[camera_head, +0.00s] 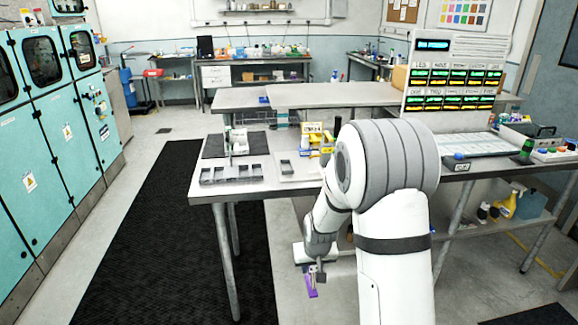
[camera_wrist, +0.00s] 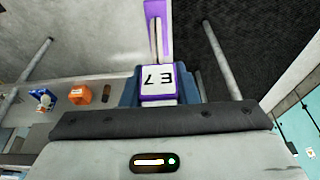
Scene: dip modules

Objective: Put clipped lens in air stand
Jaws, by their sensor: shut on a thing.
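My gripper (camera_head: 317,272) is low in front of the workbench, beyond its front edge and above the floor. It is shut on a purple clip (camera_head: 311,288). In the wrist view the clip (camera_wrist: 165,30) sticks out from between the blue-grey fingers (camera_wrist: 160,98), with a white label (camera_wrist: 158,80) reading "E7" upside down. I cannot make out the lens itself. A small white upright device (camera_head: 238,140) stands on a dark mat at the bench's left; I cannot tell whether it is the air stand.
A grey compartment tray (camera_head: 231,174) lies along the bench's front left edge, with a smaller pale tray (camera_head: 298,173) to its right. Yellow boxes and small bottles (camera_head: 318,140) stand behind that. A display rack (camera_head: 453,76) stands at the back right. Black floor mat (camera_head: 165,240) is clear.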

